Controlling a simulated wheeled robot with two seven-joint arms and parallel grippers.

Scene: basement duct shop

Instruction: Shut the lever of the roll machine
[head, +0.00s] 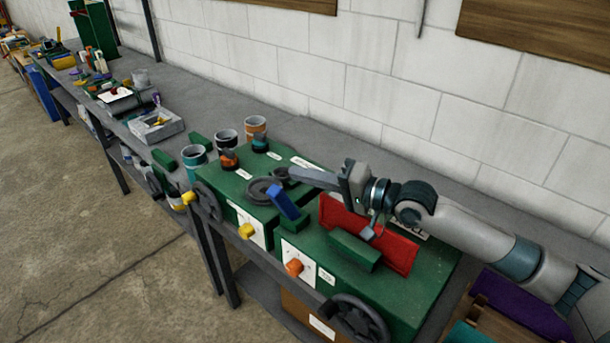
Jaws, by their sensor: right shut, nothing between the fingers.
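The green machine on the right (350,285) carries a partly hidden label (408,228) that seems to read ROLL. A red block or plate (398,248) and a green bar (354,250) sit on its top. A tilted blue bar (287,203), which looks like a lever handle, rises near the joint between this machine and the green machine to its left. My right gripper (300,177) is shut and empty, just above and behind the blue bar, pointing left. I cannot tell whether they touch. My left gripper is out of view.
The left green machine (240,210) has dark round discs (263,190), a yellow knob (246,231) and a handwheel (206,201). An orange knob (294,267) and another handwheel (358,320) are on the right machine's front. Cups (256,128) stand behind. The wall is close behind the bench.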

